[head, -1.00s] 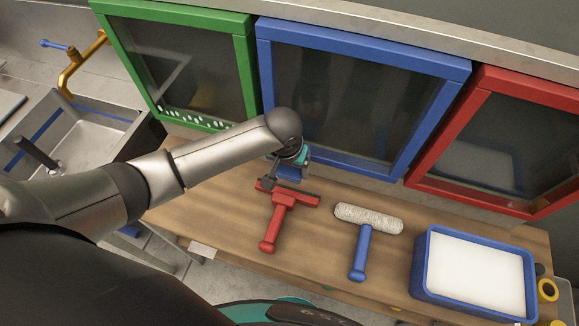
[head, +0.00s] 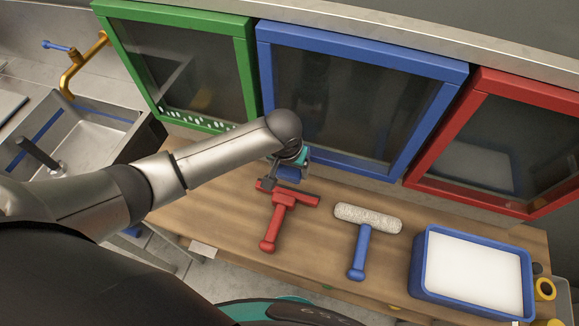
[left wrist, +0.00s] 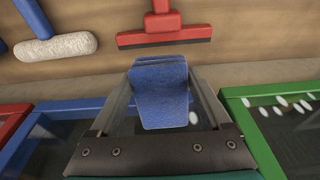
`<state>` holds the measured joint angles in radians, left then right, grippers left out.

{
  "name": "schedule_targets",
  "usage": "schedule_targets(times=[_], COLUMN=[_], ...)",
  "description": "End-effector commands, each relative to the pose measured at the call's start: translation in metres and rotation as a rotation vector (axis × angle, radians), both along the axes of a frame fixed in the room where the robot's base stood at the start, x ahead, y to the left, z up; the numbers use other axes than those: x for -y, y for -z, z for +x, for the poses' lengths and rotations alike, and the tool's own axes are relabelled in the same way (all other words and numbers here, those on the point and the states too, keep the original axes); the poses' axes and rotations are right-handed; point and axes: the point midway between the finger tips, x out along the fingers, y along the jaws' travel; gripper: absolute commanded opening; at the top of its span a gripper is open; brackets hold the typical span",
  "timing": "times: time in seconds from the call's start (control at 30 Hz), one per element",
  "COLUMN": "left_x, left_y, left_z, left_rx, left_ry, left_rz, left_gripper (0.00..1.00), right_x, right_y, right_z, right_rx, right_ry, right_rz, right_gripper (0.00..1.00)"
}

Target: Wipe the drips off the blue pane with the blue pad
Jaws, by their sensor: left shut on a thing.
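The blue pad (left wrist: 160,90) is held between the fingers of my left gripper (left wrist: 158,100). In the head view, my left gripper (head: 290,168) is low before the lower left of the blue pane (head: 340,95), mostly hidden by my forearm. I cannot tell whether the pad touches the pane. In the left wrist view, a white drip (left wrist: 193,118) shows beside the pad; the rest of that area is hidden by the gripper. In the head view, the drips on the blue pane are hidden by my arm. My right gripper is not in view.
The green pane (head: 195,70) has several white drips low down, and the red pane (head: 490,145) stands at right. On the wooden bench lie a red squeegee (head: 280,208), a roller (head: 368,218) with a blue handle, and a blue tray (head: 420,268). A sink (head: 95,135) is at left.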

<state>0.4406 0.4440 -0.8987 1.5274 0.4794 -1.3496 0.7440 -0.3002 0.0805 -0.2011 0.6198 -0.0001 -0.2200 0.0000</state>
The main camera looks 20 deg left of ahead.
Motion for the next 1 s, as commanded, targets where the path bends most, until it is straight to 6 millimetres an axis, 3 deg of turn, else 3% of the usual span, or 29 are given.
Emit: schedule_targets(times=[0.5, 1.0], left_x=[-0.045, -0.049], left_y=[-0.003, -0.003], left_z=[0.003, -0.002], left_rx=[0.008, 0.005], left_ry=[-0.005, -0.002], left_rz=[0.003, 0.001], left_gripper=[0.28, 0.28], right_x=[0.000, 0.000], right_y=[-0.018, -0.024], right_z=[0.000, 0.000], right_rx=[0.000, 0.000], right_ry=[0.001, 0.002], right_rz=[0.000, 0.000], right_gripper=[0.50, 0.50])
